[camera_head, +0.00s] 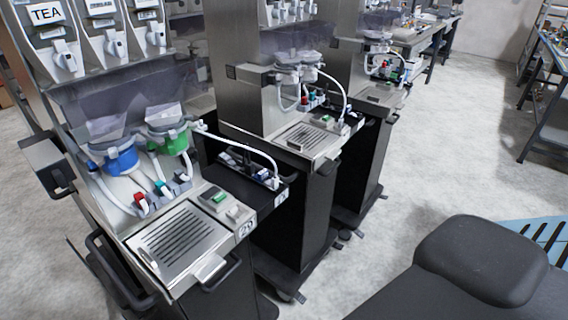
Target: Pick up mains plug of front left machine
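The front left machine (110,140) stands nearest, at the left of the head view, with blue and green hoppers and a steel drip grate. A white cable (240,137) arches from beside its green hopper to the right. The cable ends at a small pale plug (274,182) in the dark side tray (252,170). The plug is small, and I cannot tell whether it sits in a socket. Neither gripper is in view.
A second machine (300,110) and a third (365,85) stand behind in a row, with similar white cables. A black handle (222,276) juts from the front machine. Workbenches stand at the back and right. Pale floor (440,160) is free right of the row.

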